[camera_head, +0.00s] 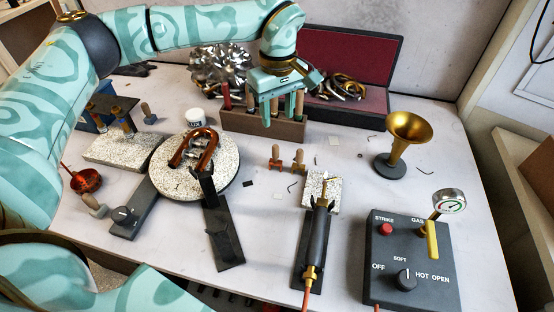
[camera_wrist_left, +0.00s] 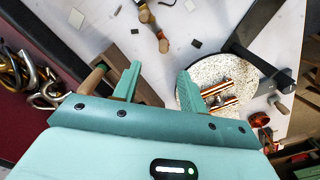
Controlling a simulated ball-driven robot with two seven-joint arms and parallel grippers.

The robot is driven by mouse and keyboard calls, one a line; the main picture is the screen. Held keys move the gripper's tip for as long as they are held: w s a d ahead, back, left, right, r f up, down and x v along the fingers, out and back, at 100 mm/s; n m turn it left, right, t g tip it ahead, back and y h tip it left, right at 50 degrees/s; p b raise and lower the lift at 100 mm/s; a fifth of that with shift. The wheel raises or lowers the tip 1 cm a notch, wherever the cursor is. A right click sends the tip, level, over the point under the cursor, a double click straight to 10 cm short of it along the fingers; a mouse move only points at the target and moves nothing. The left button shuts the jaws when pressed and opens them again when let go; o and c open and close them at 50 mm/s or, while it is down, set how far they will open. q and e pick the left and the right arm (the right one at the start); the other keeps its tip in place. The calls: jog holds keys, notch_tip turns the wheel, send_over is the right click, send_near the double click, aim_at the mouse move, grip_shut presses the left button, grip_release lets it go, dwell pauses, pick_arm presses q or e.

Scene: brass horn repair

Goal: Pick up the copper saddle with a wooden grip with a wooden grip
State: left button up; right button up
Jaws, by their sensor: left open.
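Two small copper saddles with upright wooden grips stand side by side on the table, the left one (camera_head: 275,158) and the right one (camera_head: 298,160). I cannot tell which one the task means. In the left wrist view their wooden grips show at the top, one (camera_wrist_left: 145,13) and the other (camera_wrist_left: 162,40), beyond my fingertips. My left gripper (camera_head: 282,105) is open and empty, pointing down over the wooden tool block, behind the saddles. In the left wrist view its fingers (camera_wrist_left: 157,80) are spread wide with nothing between them. My right gripper is not in view.
The wooden tool block (camera_head: 243,124) with upright handles is close below the left gripper. A round speckled turntable (camera_head: 220,187) carries bent copper tubing (camera_head: 195,150). A torch (camera_head: 318,245), a brass bell (camera_head: 407,128) and a control box (camera_head: 385,250) stand around. Table around the saddles is mostly clear.

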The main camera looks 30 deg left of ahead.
aim_at(276, 146)
pick_arm(q)
notch_tip(276, 146, down, 7)
jog(key=shift+f+b, duration=0.1)
jog(key=shift+b, duration=0.65)
jog(key=f, duration=0.1)
jog(key=f+b, duration=0.1)
jog(key=f, duration=0.1)
jog(key=f+b, duration=0.1)
jog(key=f, duration=0.1)
jog(key=shift+s+f, duration=0.15)
jog(key=shift+s, duration=0.15)
grip_shut()
